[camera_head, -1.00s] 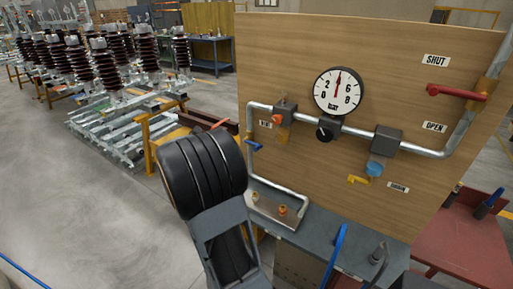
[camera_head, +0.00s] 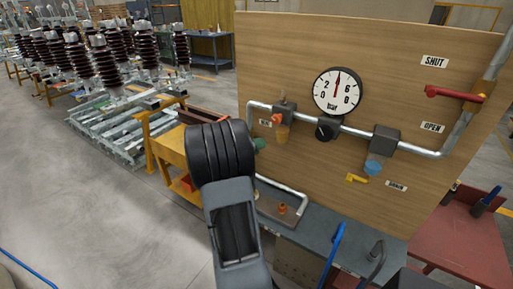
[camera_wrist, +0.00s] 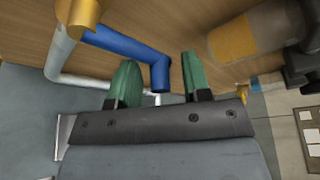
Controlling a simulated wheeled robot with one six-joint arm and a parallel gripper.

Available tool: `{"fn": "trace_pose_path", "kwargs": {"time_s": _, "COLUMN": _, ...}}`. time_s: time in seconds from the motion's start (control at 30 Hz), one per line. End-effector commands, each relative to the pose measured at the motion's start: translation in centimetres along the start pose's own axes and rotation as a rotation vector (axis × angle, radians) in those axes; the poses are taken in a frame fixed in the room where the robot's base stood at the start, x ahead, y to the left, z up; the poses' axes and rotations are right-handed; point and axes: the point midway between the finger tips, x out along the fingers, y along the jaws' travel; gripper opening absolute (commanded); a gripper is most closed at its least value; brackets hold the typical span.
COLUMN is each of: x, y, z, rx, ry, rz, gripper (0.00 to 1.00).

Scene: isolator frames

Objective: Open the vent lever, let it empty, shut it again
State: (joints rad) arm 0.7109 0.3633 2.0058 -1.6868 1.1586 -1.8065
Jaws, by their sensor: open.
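The vent lever (camera_wrist: 125,46) is a blue bent handle in the wrist view, running from a brass-coloured fitting (camera_wrist: 80,12) on the pipe. Its bent-down end lies between the two green fingers of my gripper (camera_wrist: 159,74). The fingers are open, with visible gaps on both sides of the handle. In the head view the lever is hidden by my wrist, and only a bit of green finger (camera_head: 259,144) shows by the pipe. The pressure gauge (camera_head: 337,92) has its red needle pointing nearly straight up, between 2 and 6.
A red lever (camera_head: 452,94) lies roughly level below the SHUT label (camera_head: 435,62). A yellow drain lever (camera_head: 356,178), a black knob (camera_head: 325,130) and an orange knob (camera_head: 277,119) stick out from the wooden panel (camera_head: 300,50). A blue handle (camera_head: 333,250) stands at the bench front.

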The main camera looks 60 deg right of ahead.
Motion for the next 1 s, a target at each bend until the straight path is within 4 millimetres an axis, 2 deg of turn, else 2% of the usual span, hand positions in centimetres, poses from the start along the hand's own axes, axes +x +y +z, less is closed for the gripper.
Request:
{"fn": "trace_pose_path", "kwargs": {"time_s": 0.13, "x": 0.0, "y": 0.0, "z": 0.0, "rx": 0.0, "ry": 0.0, "rz": 0.0, "gripper": 0.43}}
{"fn": "trace_pose_path", "kwargs": {"time_s": 0.6, "x": 0.0, "y": -0.1, "z": 0.1, "rx": 0.003, "ry": 0.0, "rz": -0.003, "gripper": 0.0}}
{"fn": "trace_pose_path", "kwargs": {"time_s": 0.87, "x": 0.2, "y": -0.3, "z": 0.0, "rx": 0.015, "ry": 0.003, "rz": -0.004, "gripper": 0.0}}
{"fn": "trace_pose_path", "kwargs": {"time_s": 1.0, "x": 1.1, "y": -0.6, "z": -0.6, "rx": 0.059, "ry": 0.019, "rz": -0.002, "gripper": 0.0}}
